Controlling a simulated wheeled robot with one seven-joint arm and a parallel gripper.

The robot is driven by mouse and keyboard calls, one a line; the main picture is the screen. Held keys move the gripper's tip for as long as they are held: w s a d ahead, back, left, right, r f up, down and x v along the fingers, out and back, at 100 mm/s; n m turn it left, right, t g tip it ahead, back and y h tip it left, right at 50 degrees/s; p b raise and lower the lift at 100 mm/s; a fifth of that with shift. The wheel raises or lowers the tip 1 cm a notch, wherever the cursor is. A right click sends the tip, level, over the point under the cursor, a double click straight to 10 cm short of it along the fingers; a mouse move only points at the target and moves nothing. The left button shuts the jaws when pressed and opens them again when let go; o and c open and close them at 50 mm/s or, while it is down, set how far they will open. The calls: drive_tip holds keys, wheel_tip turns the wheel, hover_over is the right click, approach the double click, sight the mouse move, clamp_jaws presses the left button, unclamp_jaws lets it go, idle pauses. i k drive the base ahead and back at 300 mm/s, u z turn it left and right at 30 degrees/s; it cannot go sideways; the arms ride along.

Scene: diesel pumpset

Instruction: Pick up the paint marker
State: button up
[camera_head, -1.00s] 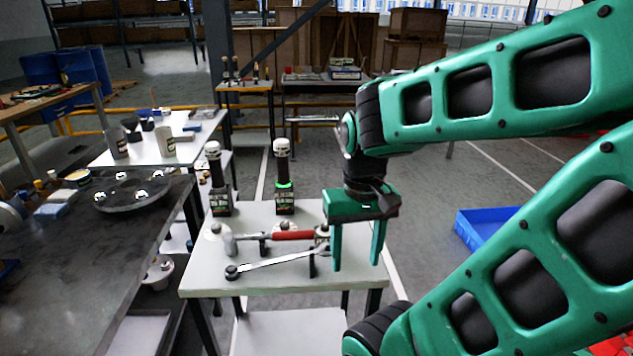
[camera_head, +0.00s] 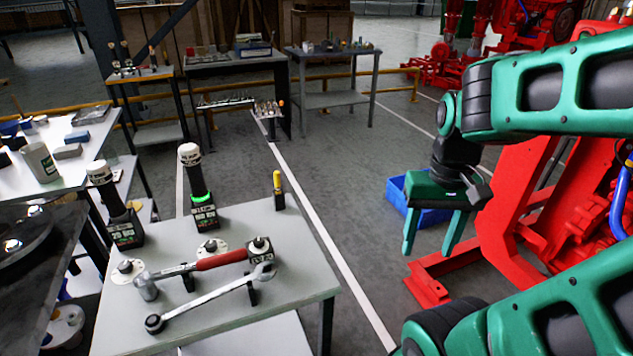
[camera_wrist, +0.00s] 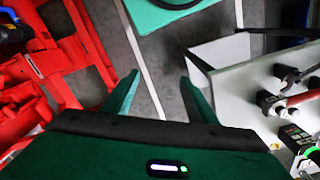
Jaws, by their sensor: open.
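A slim yellow marker (camera_head: 277,181), which looks like the paint marker, stands upright in a small black holder (camera_head: 279,201) at the back right corner of the grey-topped table (camera_head: 315,283) in the head view. My gripper (camera_head: 430,248) is open, empty and pointing down. It is well to the right of the marker in the head view, past the table's right edge and over the floor. In the wrist view the two green fingers (camera_wrist: 158,82) are spread with only floor between them. I cannot make out the marker in the wrist view.
The table also carries a red-handled hammer (camera_head: 220,260), a long wrench (camera_head: 205,300) and two dark upright tools (camera_head: 195,180) with white tops. A red machine frame (camera_head: 520,220) and a blue crate (camera_head: 398,192) stand to the right.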

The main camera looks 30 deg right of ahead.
sight(278, 187)
drive_tip(key=z, duration=1.45)
drive_tip(key=k, duration=0.85)
drive_tip(key=u, duration=0.75)
